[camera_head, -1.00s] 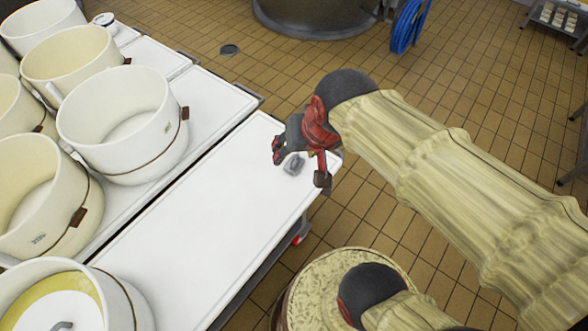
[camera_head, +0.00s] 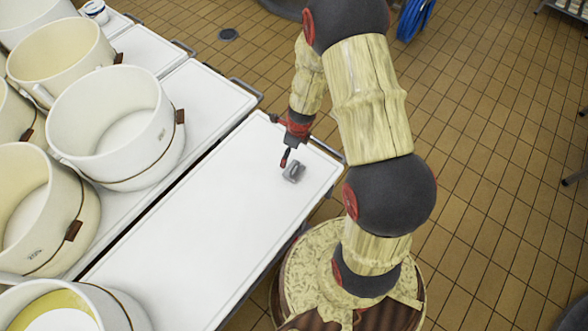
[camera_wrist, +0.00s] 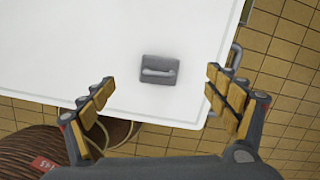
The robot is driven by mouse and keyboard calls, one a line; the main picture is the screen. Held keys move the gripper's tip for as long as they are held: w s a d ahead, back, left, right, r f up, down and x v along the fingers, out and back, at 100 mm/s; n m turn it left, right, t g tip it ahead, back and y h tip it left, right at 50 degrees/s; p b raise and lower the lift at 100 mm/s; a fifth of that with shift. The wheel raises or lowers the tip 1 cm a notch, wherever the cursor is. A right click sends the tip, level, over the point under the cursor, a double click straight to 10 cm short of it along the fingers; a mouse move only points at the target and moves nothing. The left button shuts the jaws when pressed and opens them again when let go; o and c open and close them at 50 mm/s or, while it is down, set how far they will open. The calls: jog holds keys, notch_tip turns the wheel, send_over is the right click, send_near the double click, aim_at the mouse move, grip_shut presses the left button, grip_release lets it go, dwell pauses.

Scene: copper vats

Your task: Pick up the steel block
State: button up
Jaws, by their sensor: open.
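The steel block (camera_head: 293,172) is a small grey piece lying on the white table top (camera_head: 215,215), near its right end. In the wrist view the steel block (camera_wrist: 159,70) is a grey rectangle with a lighter raised bar across it. My gripper (camera_head: 285,158) is just beside and above the block in the head view. In the wrist view my gripper (camera_wrist: 160,100) has its two padded fingers spread wide, with the block ahead of them and between their lines. The fingers hold nothing, and the block appears apart from them.
Several large white pots (camera_head: 115,125) stand on the neighbouring tables at the left. The table's right edge has a metal handle (camera_head: 327,150). Tiled floor (camera_head: 480,150) lies beyond it. The table top around the block is clear.

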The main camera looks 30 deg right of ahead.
aim_at(295, 165)
jog(key=f+m, duration=0.1)
jog(key=f, duration=0.1)
jog(key=s+f+m+b, duration=0.1)
jog(key=f, duration=0.2)
jog(key=d+f+m, duration=0.1)
jog(key=f, duration=0.2)
jog(key=shift+s+d+g, duration=0.1)
jog(key=shift+s+g, duration=0.2)
jog(key=shift+s, duration=0.05)
jog(key=f+b, duration=0.2)
jog(key=w+f+b, duration=0.1)
jog(key=f+b, duration=0.1)
jog(key=f, duration=0.1)
jog(key=shift+f, duration=0.1)
jog(key=shift+c, duration=1)
jog(key=shift+s, duration=0.1)
jog(key=c, duration=1.9)
jog(key=shift+c, duration=0.6)
jog(key=shift+r+p, duration=0.25)
jog(key=shift+p, duration=0.05)
